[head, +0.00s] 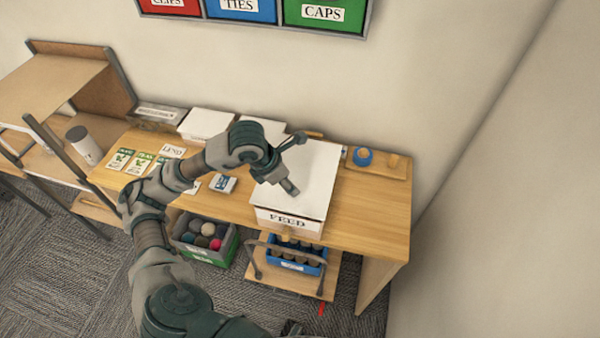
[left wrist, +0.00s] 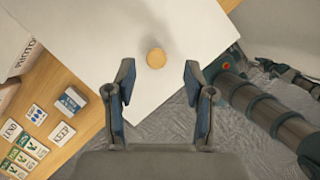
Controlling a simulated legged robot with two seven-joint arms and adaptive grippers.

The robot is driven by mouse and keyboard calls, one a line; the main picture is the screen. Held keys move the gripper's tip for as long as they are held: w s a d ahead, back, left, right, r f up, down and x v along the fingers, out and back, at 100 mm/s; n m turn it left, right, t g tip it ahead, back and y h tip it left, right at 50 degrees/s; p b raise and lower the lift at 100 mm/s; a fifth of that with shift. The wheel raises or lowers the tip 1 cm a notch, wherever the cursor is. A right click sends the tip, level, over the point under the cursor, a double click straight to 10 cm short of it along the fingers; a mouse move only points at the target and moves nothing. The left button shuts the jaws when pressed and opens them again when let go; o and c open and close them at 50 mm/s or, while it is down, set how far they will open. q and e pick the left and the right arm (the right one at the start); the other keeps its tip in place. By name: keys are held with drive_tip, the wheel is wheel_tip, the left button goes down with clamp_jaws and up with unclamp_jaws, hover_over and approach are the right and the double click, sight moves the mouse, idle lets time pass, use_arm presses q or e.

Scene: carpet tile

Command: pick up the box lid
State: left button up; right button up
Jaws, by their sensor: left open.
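The white box lid (head: 318,170) sits on a white box with a front label (head: 287,221) that seems to read FRED, on the wooden desk. In the left wrist view the lid (left wrist: 185,30) fills the upper middle, with a round wooden knob (left wrist: 156,58) on top. My left gripper (head: 294,165) is above the lid, open and empty. In the left wrist view its fingertips (left wrist: 157,72) stand either side of the knob, apart from it. In the head view the knob is hidden behind the gripper. My right gripper (left wrist: 287,74) seems to show at the right, too small to read.
On the desk (head: 365,215), cards (head: 140,160) and a small box (head: 222,183) lie left of the lid. A wooden tray (head: 395,168) with a blue roll (head: 363,157) is at right. Bins with balls (head: 205,235) and bottles (head: 295,256) stand below. A wall stands behind.

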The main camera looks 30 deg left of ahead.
use_arm(q)
drive_tip(key=x, duration=0.2)
drive_tip(key=a+x, duration=0.1)
drive_tip(key=x, duration=0.1)
drive_tip(key=shift+f, duration=0.35)
drive_tip(key=shift+d+r, duration=0.1)
drive_tip(key=shift+d, duration=0.1)
drive_tip(key=shift+c, duration=1.2)
drive_tip(key=shift+d, duration=0.1)
clamp_jaws()
drive_tip(key=shift+r, duration=0.1)
